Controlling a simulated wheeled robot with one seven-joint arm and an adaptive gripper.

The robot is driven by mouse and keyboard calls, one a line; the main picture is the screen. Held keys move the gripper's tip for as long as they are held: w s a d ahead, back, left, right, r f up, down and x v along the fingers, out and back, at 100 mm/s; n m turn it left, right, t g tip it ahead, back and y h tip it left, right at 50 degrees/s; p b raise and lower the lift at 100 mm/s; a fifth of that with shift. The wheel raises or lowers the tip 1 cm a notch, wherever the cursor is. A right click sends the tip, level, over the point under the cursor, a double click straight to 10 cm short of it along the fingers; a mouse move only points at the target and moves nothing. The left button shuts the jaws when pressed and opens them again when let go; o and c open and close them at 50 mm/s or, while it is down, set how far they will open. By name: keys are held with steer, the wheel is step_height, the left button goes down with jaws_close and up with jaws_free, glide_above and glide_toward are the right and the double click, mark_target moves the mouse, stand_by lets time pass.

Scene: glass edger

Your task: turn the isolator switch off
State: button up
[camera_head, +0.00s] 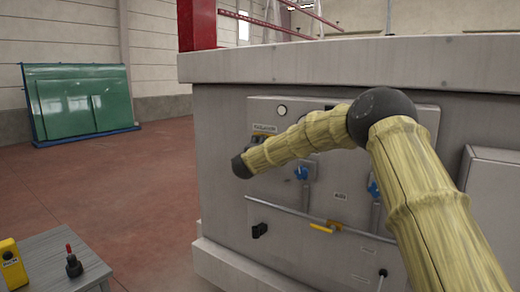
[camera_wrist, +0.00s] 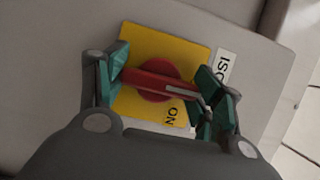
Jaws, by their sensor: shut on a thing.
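The isolator switch has a red rotary handle (camera_wrist: 150,82) on a yellow plate (camera_wrist: 148,45) in the wrist view. The handle lies nearly crosswise, tilted down to the right, with a pale mark toward its right end. The word ON shows on the plate below that end. My gripper (camera_wrist: 160,88) has its green-padded fingers at the handle's two ends and is shut on it. A white label (camera_wrist: 222,66) beginning "ISO" is beside the plate. In the head view my arm hides the gripper and most of the switch; a label (camera_head: 264,128) shows above it.
The grey machine cabinet (camera_head: 222,150) carries a gauge (camera_head: 282,110), blue valve handles (camera_head: 302,173), a black knob (camera_head: 259,230) and a yellow lever (camera_head: 321,228) near my arm. A small table (camera_head: 50,255) stands lower left. Floor between the table and cabinet is clear.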

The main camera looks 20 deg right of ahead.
stand_by(0.3)
steer(key=o, duration=1)
steer(key=shift+o, duration=0.2)
steer(key=v, duration=1.2)
